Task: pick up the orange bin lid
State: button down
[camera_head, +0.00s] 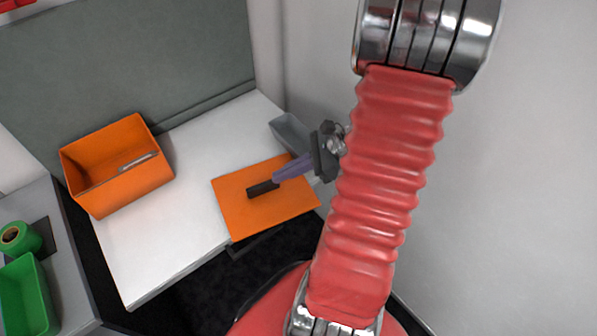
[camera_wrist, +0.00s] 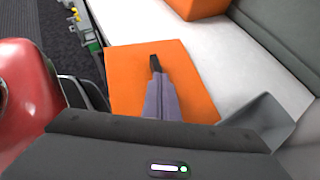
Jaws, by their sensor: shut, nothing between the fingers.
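The orange bin lid (camera_head: 286,207) is a flat square plate near the right end of the white bench. One corner reaches past the bench's front edge. In the wrist view the lid (camera_wrist: 187,88) lies in front of my gripper. My gripper (camera_head: 263,188) has purple fingers with dark tips, which are shut with nothing between them. In the head view the tips overlap the middle of the lid; I cannot tell whether they touch it. In the wrist view the tips (camera_wrist: 155,63) point toward the lid's far side.
An open orange bin (camera_head: 150,181) with a small item inside stands at the bench's left. A grey tray (camera_head: 289,130) sits behind my gripper, near the wall. A green bin (camera_head: 24,297) and green roll (camera_head: 18,238) are on a grey surface at left. The white bench (camera_head: 193,200) is clear in between.

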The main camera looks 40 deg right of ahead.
aim_at(265, 185)
jog(key=shift+w+a+f, duration=0.25)
jog(key=shift+w+a, duration=0.25)
jog(key=shift+a, duration=0.1)
jog(key=shift+w+a+f, duration=0.2)
jog(key=shift+w+a, duration=0.25)
jog(key=shift+a, duration=0.1)
jog(key=shift+s+f, duration=0.15)
jog(key=shift+f, duration=0.35)
jog(key=shift+s, duration=0.1)
jog(key=shift+s+d, duration=0.55)
jog(key=shift+d, duration=0.1)
jog(key=shift+w+r, duration=0.15)
jog(key=shift+r, duration=0.6)
